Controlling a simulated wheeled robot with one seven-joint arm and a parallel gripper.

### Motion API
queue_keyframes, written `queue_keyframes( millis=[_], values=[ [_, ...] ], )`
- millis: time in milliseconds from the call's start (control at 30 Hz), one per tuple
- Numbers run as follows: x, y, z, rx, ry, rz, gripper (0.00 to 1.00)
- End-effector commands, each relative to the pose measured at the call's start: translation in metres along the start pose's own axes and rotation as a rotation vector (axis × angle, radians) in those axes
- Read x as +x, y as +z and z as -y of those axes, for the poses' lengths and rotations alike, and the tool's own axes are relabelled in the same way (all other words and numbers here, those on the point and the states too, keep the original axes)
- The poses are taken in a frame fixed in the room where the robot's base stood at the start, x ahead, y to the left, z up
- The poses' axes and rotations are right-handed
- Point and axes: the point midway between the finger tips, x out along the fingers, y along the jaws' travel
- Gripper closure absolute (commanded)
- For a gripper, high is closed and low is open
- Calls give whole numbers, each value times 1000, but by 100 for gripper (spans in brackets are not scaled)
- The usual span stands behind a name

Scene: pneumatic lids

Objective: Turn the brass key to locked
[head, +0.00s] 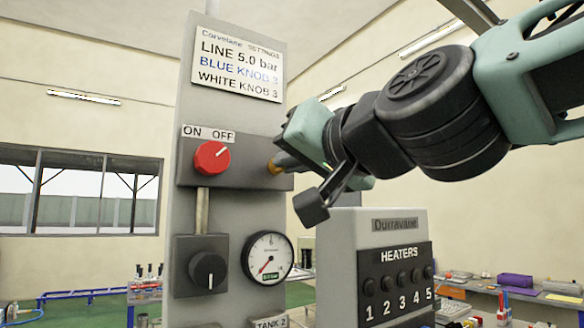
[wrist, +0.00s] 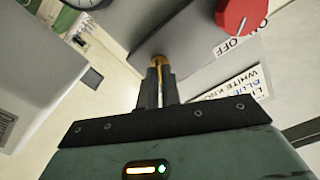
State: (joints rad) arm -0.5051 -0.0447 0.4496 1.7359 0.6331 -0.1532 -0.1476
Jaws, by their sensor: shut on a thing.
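The brass key (head: 273,167) sticks out of the right part of the grey switch box on the tall grey panel. It also shows in the wrist view (wrist: 157,61), between my fingertips. My gripper (head: 284,163) comes in from the right and is shut on the key; it shows in the wrist view (wrist: 160,76) too. The fingers cover most of the key, so I cannot tell which way it is turned. No locked marking is readable beside it.
A red knob (head: 212,158) under ON and OFF labels sits left of the key. A black knob (head: 208,270) and a pressure gauge (head: 268,257) are below. A heater box (head: 393,235) with several knobs stands right, under my arm. A settings sign (head: 239,63) is above.

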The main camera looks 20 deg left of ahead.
Motion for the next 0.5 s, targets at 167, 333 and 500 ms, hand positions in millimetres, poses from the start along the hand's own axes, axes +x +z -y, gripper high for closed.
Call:
queue_keyframes(
  millis=[167,333,500],
  values=[
    [0,2,-1,137,1,4,100],
    [0,2,-1,236,1,4,100],
    [0,2,-1,299,1,4,100]
  ],
)
